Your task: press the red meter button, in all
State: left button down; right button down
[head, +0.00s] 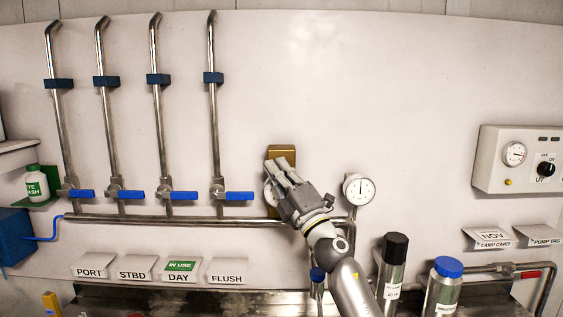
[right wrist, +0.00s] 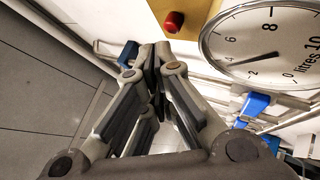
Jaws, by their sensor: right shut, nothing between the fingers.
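The red meter button (right wrist: 173,22) shows in the right wrist view as a small red knob on a tan-brown plate (right wrist: 185,8). A round dial (right wrist: 262,42) marked in litres sits just right of it. In the head view the brown plate (head: 281,152) stands on the wall behind my right gripper (head: 282,166), which hides the button and most of the litres dial there. My right gripper is shut and empty, its fingertips (right wrist: 150,55) below and left of the button in the wrist view. Contact is not visible. My left gripper is not in view.
A second gauge (head: 358,190) is right of my right gripper. Blue-handled valves (head: 240,196) and vertical pipes line the wall at left. Below stand a black-capped canister (head: 393,270) and a blue-capped one (head: 444,285). A control box (head: 515,160) hangs at far right.

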dwell(0.5)
jog(key=shift+w+b, duration=0.45)
jog(key=shift+w+b, duration=0.45)
jog(key=shift+b, duration=0.2)
dwell(0.7)
jog(key=shift+s+p, duration=0.9)
jog(key=shift+p, duration=0.25)
